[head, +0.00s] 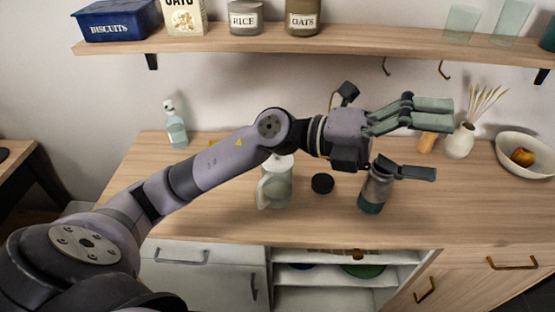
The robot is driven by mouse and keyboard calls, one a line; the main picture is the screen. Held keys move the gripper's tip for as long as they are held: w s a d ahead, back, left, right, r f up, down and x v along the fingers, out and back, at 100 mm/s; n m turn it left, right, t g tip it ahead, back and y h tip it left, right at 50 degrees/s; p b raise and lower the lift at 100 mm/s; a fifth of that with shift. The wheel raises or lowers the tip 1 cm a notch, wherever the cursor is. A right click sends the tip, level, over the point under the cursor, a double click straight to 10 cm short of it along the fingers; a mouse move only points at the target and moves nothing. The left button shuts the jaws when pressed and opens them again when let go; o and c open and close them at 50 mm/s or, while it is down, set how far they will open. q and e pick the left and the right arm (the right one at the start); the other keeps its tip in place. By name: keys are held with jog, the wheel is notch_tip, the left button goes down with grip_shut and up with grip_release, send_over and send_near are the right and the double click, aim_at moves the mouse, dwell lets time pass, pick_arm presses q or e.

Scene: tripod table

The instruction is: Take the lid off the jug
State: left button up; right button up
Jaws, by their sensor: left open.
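The jug (276,187) is pale grey-green and stands upright on the wooden counter, with its handle on the left. A pale lid (284,162) seems to sit on its top, but my left arm hides part of it. My left gripper (440,143) is open and empty, up and to the right of the jug in the picture, with its fingers pointing right. Its lower finger overlaps the top of a grey and teal flask (374,192); I cannot tell if they touch. My right gripper is not in view.
A black round cap (322,183) lies between jug and flask. A soap bottle (176,126) stands at the back left. A vase (460,141) and a fruit bowl (508,160) are at the right. A shelf (210,41) with tins runs above. The counter's left front is clear.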

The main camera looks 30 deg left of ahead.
pick_arm(q)
notch_tip(320, 180, down, 6)
jog(key=a+r+m+g+y, duration=0.1)
jog(key=a+m+g+y, duration=0.15)
jog(key=y, duration=0.35)
jog(key=n+t+y+p, duration=0.2)
jog(key=n+y+p, duration=0.15)
jog(key=y, duration=1.05)
send_over(273, 161)
notch_tip(273, 161, down, 13)
jog(key=shift+f+b, duration=0.1)
jog(key=shift+b, duration=0.25)
jog(key=shift+d+f+p, duration=0.15)
jog(key=shift+f+p, duration=0.35)
jog(key=shift+f, duration=0.05)
jog(key=p+x, duration=0.1)
jog(key=x, duration=0.2)
jog(key=shift+w+d+f, duration=0.1)
jog(key=shift+f, duration=0.2)
jog(key=shift+w+f, duration=0.1)
jog(key=shift+f, duration=0.25)
jog(key=shift+c, duration=0.3)
